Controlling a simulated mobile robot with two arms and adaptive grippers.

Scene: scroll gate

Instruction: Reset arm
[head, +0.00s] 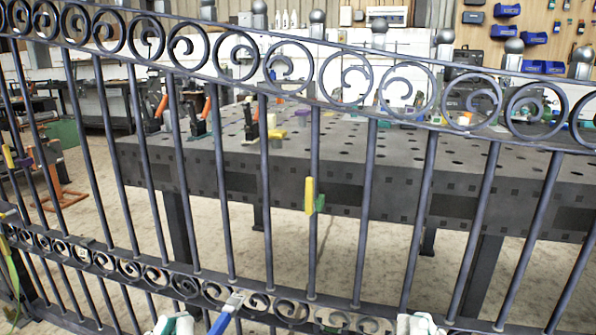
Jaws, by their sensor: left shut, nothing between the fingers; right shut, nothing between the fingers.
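My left gripper (175,324) shows at the bottom edge of the head view, left of centre, as a white and green shape cut off by the frame. It is shut and empty. My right gripper (418,324) is at the bottom edge, right of centre, also partly cut off, shut and empty. Both are low, near the gate's lower scroll band. The dark metal scroll gate (317,150) spans the whole view, with vertical bars and rows of scrolls above and below. A blue-handled tool with a pale tip (226,312) shows just right of my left gripper.
A yellow and green piece (310,196) sits at a middle bar of the gate. Behind the gate stands a large dark perforated table (380,160) with clamps and small items. A wall with blue bins (507,10) is at the back. Pale floor (290,255) shows between the bars.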

